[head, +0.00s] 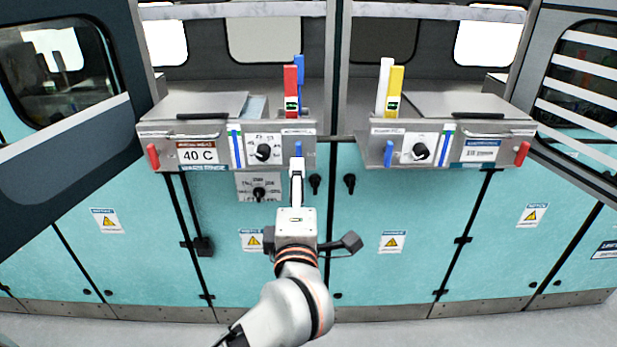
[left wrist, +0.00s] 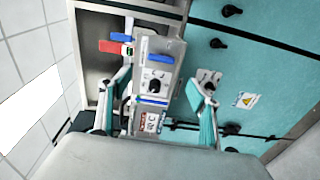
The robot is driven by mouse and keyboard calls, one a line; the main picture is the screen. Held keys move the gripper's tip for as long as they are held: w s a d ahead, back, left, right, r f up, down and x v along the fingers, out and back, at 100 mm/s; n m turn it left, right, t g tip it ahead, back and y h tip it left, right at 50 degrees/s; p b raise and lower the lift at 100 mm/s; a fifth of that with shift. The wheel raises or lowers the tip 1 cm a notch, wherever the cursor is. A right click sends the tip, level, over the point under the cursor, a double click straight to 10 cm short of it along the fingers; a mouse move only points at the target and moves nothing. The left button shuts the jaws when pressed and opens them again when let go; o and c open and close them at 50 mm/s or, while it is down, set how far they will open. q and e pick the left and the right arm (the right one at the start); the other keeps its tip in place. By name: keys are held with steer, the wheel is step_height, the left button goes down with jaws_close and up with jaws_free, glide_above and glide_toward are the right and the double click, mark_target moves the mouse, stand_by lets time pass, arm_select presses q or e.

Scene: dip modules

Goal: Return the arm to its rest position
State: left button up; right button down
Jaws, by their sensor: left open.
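My left arm reaches up from the bottom middle of the head view. Its gripper (head: 297,172) is in front of the right end of the left dip module, just below a blue handle (head: 298,148). In the left wrist view the gripper (left wrist: 160,102) has its two fingers wide apart, with nothing held between them. The left module's front panel (left wrist: 152,85) shows beyond and between the fingers. The gap between fingertips and panel cannot be judged in the head view. My right gripper is in neither view.
The left module (head: 215,128) reads 40 C and has red and blue upright handles (head: 291,88). The right module (head: 500,128) has white and yellow handles (head: 394,90). Teal cabinet doors (head: 400,210) with black knobs stand below. Bare floor (head: 480,328) lies in front.

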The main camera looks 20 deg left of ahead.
arm_select(q)
steer(key=s+a+m+t+y, duration=0.2)
steer(key=s+a+m+t, duration=0.2)
steer(key=m+t, duration=0.1)
steer(key=s+d+f+m+g+h, duration=0.25)
steer(key=f+m+h, duration=0.45)
steer(key=f, duration=0.4)
steer(key=s+d+f+m+g+h, duration=0.2)
steer(key=d+f+m+h, duration=0.25)
steer(key=f+m, duration=0.6)
steer(key=s+a+f+g, duration=0.2)
steer(key=s+a+f, duration=0.1)
steer(key=f, duration=0.4)
steer(key=s+a+f+m+g+y, duration=0.1)
steer(key=s+a+f+g, duration=0.2)
steer(key=s+f, duration=0.2)
steer(key=s+a+f+m+g+y, duration=0.1)
steer(key=s+a+f+g, duration=0.1)
steer(key=f, duration=0.9)
steer(key=s+a, duration=0.1)
steer(key=s, duration=0.1)
steer(key=shift+s+f, duration=0.2)
steer(key=shift+s, duration=0.2)
steer(key=shift+m+g+y, duration=0.25)
